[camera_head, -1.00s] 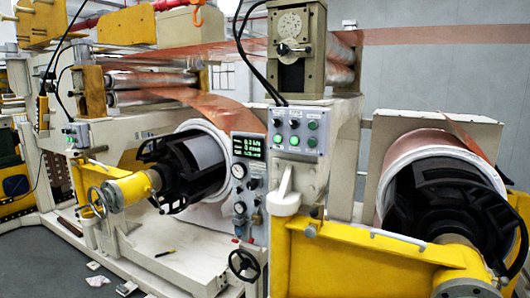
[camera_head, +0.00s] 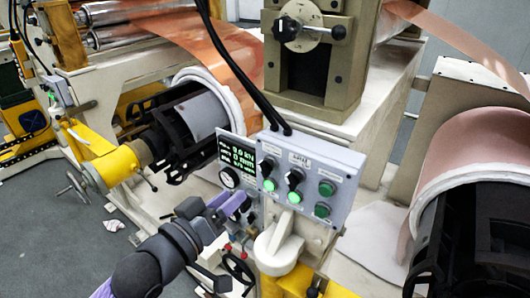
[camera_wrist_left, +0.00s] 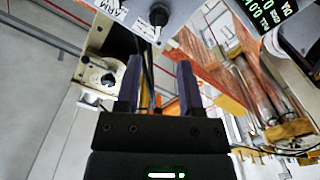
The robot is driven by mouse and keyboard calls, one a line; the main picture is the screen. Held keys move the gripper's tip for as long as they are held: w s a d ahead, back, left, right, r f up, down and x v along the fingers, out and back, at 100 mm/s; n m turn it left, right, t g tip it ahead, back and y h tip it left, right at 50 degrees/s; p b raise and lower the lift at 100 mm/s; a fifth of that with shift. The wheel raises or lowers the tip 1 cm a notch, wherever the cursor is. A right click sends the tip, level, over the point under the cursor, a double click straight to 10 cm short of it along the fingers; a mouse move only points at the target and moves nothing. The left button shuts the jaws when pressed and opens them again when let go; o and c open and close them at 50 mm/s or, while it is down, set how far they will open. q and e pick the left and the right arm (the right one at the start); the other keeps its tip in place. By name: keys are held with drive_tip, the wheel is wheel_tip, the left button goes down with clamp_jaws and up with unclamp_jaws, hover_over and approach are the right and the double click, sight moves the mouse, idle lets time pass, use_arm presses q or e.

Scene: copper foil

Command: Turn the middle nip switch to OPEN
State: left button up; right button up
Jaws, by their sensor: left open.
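A grey control box (camera_head: 335,160) stands at the middle of the head view, with black knob switches and lit green lamps below them. The middle switch (camera_head: 295,178) is a black knob; I cannot read its label or setting. My left gripper (camera_head: 237,203), with purple fingers, is left of and below the box, open, empty and apart from it. In the left wrist view the gripper (camera_wrist_left: 158,75) shows two parted fingers, with a black knob (camera_wrist_left: 158,15) on the box's face beyond them. I cannot tell which switch that is. My right gripper is not in view.
A green-lettered display (camera_head: 238,155) and gauge panel sit just left of the box. Black cables (camera_head: 240,80) hang onto the box top. A large copper roll (camera_head: 470,150) stands at the right.

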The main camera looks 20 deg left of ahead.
sight(261, 172)
use_arm(q)
drive_tip(key=p+x, duration=0.1)
drive_tip(key=x, duration=0.7)
drive_tip(key=shift+d, duration=0.15)
drive_tip(key=shift+w+f, duration=0.1)
drive_tip(key=shift+c, duration=0.2)
clamp_jaws()
